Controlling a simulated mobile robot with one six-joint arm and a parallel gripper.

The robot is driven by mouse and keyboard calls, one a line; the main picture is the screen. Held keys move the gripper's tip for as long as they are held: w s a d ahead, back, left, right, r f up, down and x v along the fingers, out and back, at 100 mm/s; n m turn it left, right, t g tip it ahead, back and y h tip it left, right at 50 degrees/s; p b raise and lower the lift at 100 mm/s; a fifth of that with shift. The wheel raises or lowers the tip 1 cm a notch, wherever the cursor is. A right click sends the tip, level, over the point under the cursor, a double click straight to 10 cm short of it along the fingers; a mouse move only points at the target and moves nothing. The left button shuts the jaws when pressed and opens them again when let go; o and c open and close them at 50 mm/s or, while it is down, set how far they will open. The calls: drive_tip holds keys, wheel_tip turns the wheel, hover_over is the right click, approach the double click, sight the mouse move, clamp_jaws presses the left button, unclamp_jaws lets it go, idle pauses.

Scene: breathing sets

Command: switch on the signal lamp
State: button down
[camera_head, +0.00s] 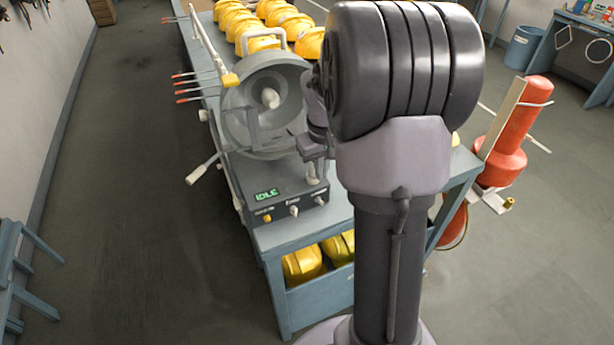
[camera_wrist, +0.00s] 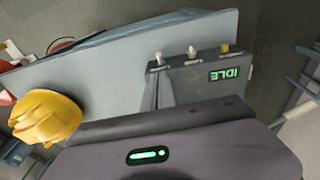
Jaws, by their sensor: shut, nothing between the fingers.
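A grey machine (camera_head: 262,100) with a round bowl stands on the blue bench. Its dark control panel (camera_head: 280,190) has a green display (camera_head: 266,195) reading IDLE, with a yellow knob (camera_head: 267,217), a white knob (camera_head: 294,210) and a white switch (camera_head: 319,200) along the front. The wrist view shows the yellow knob (camera_wrist: 225,47), white knob (camera_wrist: 192,50) and switch (camera_wrist: 158,58) upside down. Their labels are too small to read. My gripper (camera_head: 318,174) is shut and empty, above the panel's right end. No signal lamp can be clearly picked out.
A lever (camera_head: 202,168) sticks out left of the machine. Red cylinders (camera_head: 507,140) stand at the right.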

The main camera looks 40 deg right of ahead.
sight(321, 202)
drive_tip(key=shift+s+f, duration=0.1)
drive_tip(key=f+b, duration=0.1)
drive_tip(key=f, duration=0.2)
drive_tip(key=w+f, duration=0.1)
drive_tip(key=f, duration=0.2)
drive_tip(key=f+b, duration=0.1)
drive_tip(key=f, duration=0.2)
drive_tip(key=shift+w+d+f+b, duration=0.15)
drive_tip(key=shift+d+f+b, duration=0.2)
drive_tip(key=shift+d, duration=0.05)
drive_tip(key=shift+s+a+f+t+h+b, duration=0.1)
drive_tip(key=shift+s+f+t+h+b, duration=0.25)
drive_tip(key=shift+t+b, duration=0.85)
drive_tip(key=shift+s+g+b, duration=0.3)
drive_tip(key=shift+g+b, duration=0.1)
drive_tip(key=shift+b, duration=0.55)
drive_tip(key=shift+s+a+f+b, duration=0.15)
drive_tip(key=shift+s+f+b, duration=0.25)
drive_tip(key=shift+b, duration=0.7)
drive_tip(key=shift+s+f+t+b, duration=0.25)
drive_tip(key=shift+t+b, duration=0.45)
drive_tip(key=shift+b, duration=0.55)
drive_tip(key=shift+s+a+f+b, duration=0.15)
drive_tip(key=shift+f+b, duration=0.15)
drive_tip(key=shift+b, duration=0.4)
drive_tip(key=shift+s+f+b, duration=0.15)
drive_tip(key=shift+f+b, duration=0.15)
drive_tip(key=shift+b, duration=0.35)
drive_tip(key=shift+w+r, duration=0.1)
drive_tip(key=shift+w, duration=0.05)
